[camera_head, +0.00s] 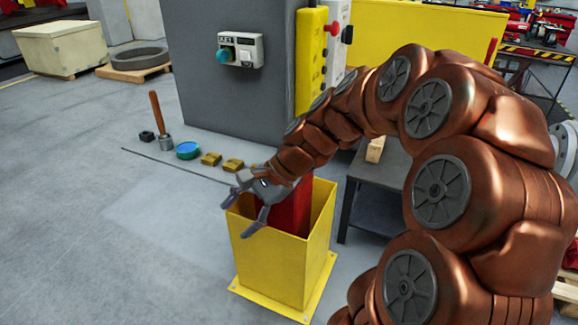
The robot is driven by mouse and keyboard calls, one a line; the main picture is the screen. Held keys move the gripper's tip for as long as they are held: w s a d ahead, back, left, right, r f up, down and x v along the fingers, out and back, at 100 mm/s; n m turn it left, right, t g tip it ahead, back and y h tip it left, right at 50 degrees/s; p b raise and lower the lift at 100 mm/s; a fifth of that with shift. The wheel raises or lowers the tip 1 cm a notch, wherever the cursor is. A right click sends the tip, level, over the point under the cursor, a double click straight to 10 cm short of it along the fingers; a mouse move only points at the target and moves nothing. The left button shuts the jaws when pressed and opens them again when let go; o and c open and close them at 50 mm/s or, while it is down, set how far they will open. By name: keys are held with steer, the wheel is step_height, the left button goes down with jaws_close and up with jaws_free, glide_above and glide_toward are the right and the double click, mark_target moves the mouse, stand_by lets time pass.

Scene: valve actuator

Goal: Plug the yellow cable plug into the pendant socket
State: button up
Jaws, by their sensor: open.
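My gripper (237,218) is open, its fingers spread and pointing down-left over the left rim of a yellow open-topped bin (283,262). Nothing shows between the fingers. A tall yellow box with black buttons (311,62), perhaps the pendant, stands at the right edge of the grey cabinet (230,90). My arm hides its lower part. I cannot make out a socket on it. I cannot clearly identify the yellow cable plug. Two small dull-yellow blocks (210,159) (233,165) lie beyond the bin, too small to tell what they are.
A red object (291,212) stands inside the bin. A hammer (161,122), a blue round dish (188,150) and a dark nut (147,136) stand before the cabinet. A control box (241,50) is on the cabinet. A dark table (380,172) stands right.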

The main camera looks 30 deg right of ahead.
steer(key=w+d+m+t+b, duration=0.1)
steer(key=w+d+m+t, duration=0.3)
steer(key=d, duration=0.5)
steer(key=w+d+m+t, duration=0.2)
steer(key=d+m, duration=0.4)
steer(key=d, duration=0.2)
steer(key=w+d+m+t+b, duration=0.1)
steer(key=w+d+m+t, duration=0.3)
steer(key=d, duration=0.5)
steer(key=shift+m+g+h, duration=0.3)
steer(key=shift+g+h, duration=0.1)
steer(key=shift+g, duration=0.3)
steer(key=shift+f+p+x, duration=0.1)
steer(key=shift+p+x, duration=0.4)
steer(key=shift+x, duration=1.25)
steer(key=shift+f+p+x, duration=0.15)
steer(key=shift+p+x, duration=0.3)
steer(key=shift+x, duration=1.25)
steer(key=shift+d, duration=0.1)
steer(key=shift+s, duration=0.1)
steer(key=c, duration=1.3)
steer(key=shift+o, duration=0.2)
steer(key=shift+r, duration=0.1)
